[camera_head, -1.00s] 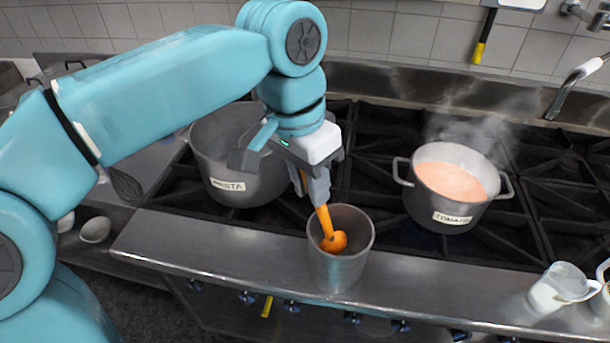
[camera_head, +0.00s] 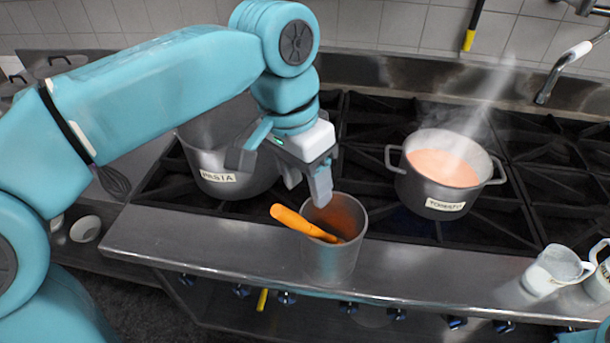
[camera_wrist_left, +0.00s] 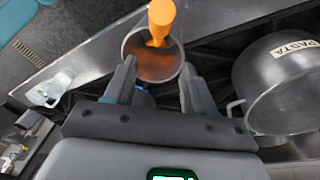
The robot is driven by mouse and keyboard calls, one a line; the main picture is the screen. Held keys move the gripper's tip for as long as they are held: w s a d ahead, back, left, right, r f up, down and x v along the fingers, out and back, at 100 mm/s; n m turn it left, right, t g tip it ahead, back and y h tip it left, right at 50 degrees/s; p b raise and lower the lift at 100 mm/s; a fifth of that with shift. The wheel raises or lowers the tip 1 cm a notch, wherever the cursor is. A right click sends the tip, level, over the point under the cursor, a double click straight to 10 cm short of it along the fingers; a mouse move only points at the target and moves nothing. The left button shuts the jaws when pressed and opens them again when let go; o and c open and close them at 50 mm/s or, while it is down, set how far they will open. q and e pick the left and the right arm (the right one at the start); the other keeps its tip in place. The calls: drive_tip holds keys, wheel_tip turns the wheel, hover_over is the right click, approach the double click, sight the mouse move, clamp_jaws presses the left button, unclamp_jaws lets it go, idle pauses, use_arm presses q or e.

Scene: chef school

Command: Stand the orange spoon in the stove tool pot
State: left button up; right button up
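The orange spoon (camera_head: 302,222) leans in the grey metal tool pot (camera_head: 331,262). Its handle sticks out over the left side of the rim, and its lower end is inside the pot. The pot stands upright on the steel ledge at the stove's front. In the left wrist view the spoon (camera_wrist_left: 161,20) points away from me over the far rim of the pot (camera_wrist_left: 128,45). My left gripper (camera_head: 308,190) is just above and behind the pot, its fingers apart and empty; they also show apart in the wrist view (camera_wrist_left: 157,85). The right gripper is not in view.
A pot labelled PASTA (camera_head: 224,182) stands close behind my left gripper. A steaming pot labelled TOMATO (camera_head: 440,190) stands to the right on the burners. White jugs (camera_head: 553,270) stand at the ledge's right end. The ledge between tool pot and jugs is clear.

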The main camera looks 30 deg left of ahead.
use_arm(q)
drive_tip(key=shift+r, duration=0.1)
wheel_tip(320, 180, up, 16)
drive_tip(key=s+a+p, duration=0.1)
drive_tip(key=a+p, duration=0.1)
drive_tip(key=p, duration=0.3)
drive_tip(key=shift+s+a, duration=0.1)
